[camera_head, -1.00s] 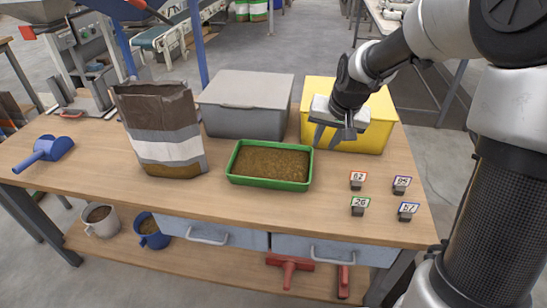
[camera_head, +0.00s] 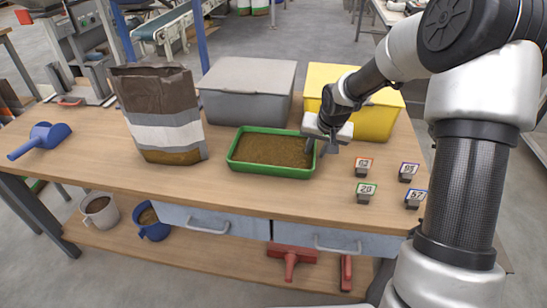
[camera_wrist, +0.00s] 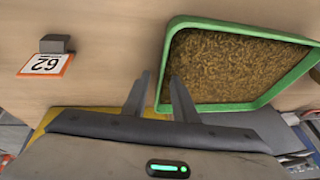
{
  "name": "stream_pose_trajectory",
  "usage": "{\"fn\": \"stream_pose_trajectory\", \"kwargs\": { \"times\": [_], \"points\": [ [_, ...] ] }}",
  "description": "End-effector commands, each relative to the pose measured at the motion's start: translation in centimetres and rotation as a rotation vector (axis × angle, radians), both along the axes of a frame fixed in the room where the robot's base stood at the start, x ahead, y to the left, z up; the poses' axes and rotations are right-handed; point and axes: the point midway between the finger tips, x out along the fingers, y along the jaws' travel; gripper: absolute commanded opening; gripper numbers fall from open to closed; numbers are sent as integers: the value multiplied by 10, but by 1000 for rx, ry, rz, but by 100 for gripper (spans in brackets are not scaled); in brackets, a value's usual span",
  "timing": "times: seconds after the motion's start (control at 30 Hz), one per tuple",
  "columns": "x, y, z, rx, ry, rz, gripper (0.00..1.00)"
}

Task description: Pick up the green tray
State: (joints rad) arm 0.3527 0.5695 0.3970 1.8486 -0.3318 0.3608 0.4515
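The green tray (camera_head: 270,172), full of brown pellets, sits flat on the wooden bench in front of the grey bin. It also shows in the wrist view, where its green rim (camera_wrist: 235,25) is at the upper right. My gripper (camera_head: 317,151) is at the tray's right end, pointing down. In the wrist view my gripper's two fingers (camera_wrist: 160,76) are apart, with the tray's short end wall appearing between them. I cannot tell how far down the fingers reach or whether they touch the rim.
A grey lidded bin (camera_head: 247,88) and a yellow bin (camera_head: 372,117) stand behind the tray. A brown and white sack (camera_head: 160,130) stands to its left, with a blue scoop (camera_head: 42,140) beyond. Several numbered tags, including 62 (camera_head: 364,165), stand to its right.

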Motion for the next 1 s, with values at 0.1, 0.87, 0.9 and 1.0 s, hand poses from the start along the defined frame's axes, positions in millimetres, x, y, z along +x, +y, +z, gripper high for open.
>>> {"fn": "stream_pose_trajectory", "kwargs": {
  "times": [0.1, 0.87, 0.9, 1.0],
  "points": [
    [6, 1, -16, 0, 1, 1, 26],
    [8, 2, -15, 1, -2, 0, 0],
    [7, 2, -14, 0, -2, 1, 0],
    [6, 2, -10, -1, -2, 2, 0]
  ]
}}
